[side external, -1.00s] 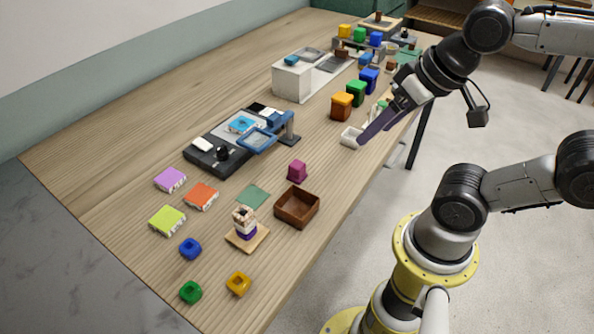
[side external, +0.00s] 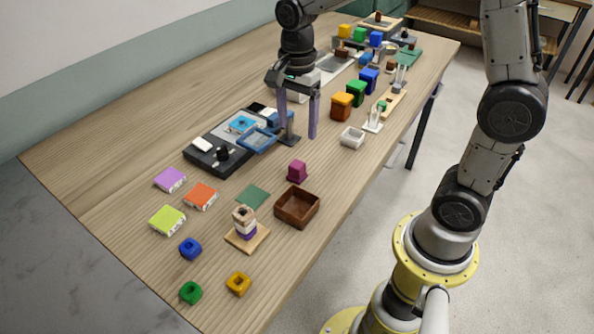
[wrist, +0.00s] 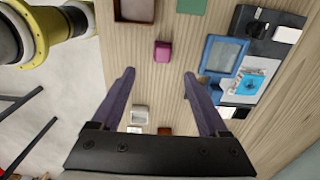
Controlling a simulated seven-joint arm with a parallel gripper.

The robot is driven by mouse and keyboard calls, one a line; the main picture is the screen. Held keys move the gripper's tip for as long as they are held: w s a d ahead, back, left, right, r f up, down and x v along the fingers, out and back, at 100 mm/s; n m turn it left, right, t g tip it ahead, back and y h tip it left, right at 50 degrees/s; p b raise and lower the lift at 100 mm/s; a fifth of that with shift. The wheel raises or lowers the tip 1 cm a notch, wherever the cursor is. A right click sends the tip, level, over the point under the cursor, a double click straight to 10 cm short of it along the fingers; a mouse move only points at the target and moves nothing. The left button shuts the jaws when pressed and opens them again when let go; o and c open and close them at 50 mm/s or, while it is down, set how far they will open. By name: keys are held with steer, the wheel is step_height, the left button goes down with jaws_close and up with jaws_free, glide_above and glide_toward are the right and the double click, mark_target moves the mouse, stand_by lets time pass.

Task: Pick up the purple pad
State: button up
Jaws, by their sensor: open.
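The purple pad (side external: 170,179) lies flat on the wooden table at the left, beside an orange pad (side external: 201,195) and above a lime-green pad (side external: 167,220) in the side view. It has a light edge along its front. My gripper (side external: 297,138) is open and empty, fingers pointing down, above the table near the blue-framed stand and well to the right of the purple pad. In the wrist view my gripper (wrist: 160,74) shows two spread purple-grey fingers with nothing between them. The purple pad is not in the wrist view.
A dark device (side external: 215,160) with a blue-framed stand (side external: 257,140) lies between my gripper and the pads. A magenta block (side external: 297,171), brown tray (side external: 297,207) and green mat (side external: 252,195) lie nearer the front. The table behind the purple pad is bare.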

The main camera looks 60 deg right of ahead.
glide_above(297, 164)
steer(key=f, duration=0.7)
steer(key=shift+s+a+f, duration=0.25)
steer(key=shift+a+f, duration=0.05)
steer(key=shift+f, duration=0.05)
steer(key=shift+w+d+f, duration=0.15)
steer(key=shift+d+f, duration=0.05)
steer(key=shift+f, duration=1.2)
steer(key=shift+w+d+f, duration=0.15)
steer(key=shift+f, duration=1.2)
jaws_close()
